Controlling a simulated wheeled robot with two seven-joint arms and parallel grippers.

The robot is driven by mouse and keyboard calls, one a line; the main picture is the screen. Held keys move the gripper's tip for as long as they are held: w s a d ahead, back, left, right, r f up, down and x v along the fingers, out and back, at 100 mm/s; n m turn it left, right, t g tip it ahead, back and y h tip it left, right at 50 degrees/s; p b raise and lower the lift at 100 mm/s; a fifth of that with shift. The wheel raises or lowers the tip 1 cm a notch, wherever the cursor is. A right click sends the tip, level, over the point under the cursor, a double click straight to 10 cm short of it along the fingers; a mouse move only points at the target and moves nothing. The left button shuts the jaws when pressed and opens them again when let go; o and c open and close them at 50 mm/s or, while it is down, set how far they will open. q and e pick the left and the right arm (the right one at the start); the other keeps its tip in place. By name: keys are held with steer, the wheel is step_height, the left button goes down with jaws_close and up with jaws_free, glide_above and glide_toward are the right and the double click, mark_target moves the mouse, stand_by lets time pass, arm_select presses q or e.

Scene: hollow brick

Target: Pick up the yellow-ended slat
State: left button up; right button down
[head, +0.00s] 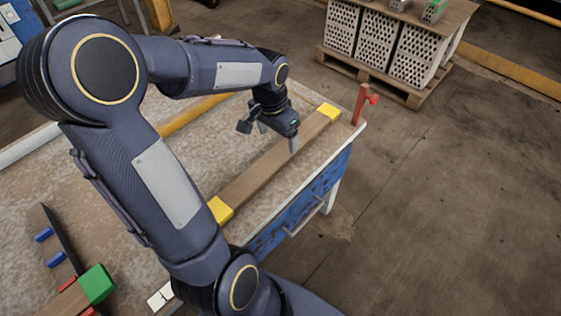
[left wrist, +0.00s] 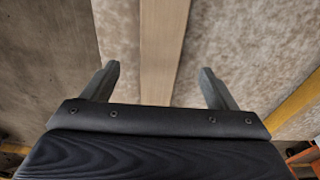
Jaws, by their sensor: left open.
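The yellow-ended slat (head: 262,172) is a long brown wooden bar with a yellow block at each end. It lies on the table along its right edge in the head view. My left gripper (head: 278,142) is over the slat's far half, pointing down. In the left wrist view the slat (left wrist: 162,50) runs between the two open fingers of my left gripper (left wrist: 160,88), with a gap on both sides. The height of the fingertips over the slat is hard to tell. My right gripper is not in view.
The worn table (head: 130,250) has a blue side. A red clamp-like piece (head: 362,103) stands at its far corner. A green-ended piece (head: 96,284) and a dark rack with blue pegs (head: 52,240) lie at the near left. Hollow bricks (head: 372,45) stand on a pallet beyond.

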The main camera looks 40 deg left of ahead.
mark_target(280, 153)
arm_select(q)
steer(key=f+b, duration=0.1)
steer(key=f, duration=0.1)
steer(key=f+b, duration=0.1)
steer(key=f, duration=0.1)
steer(key=w+f, duration=0.1)
steer(key=f, duration=0.2)
steer(key=shift+b, duration=0.4)
steer(key=shift+r, duration=0.1)
steer(key=c, duration=1.3)
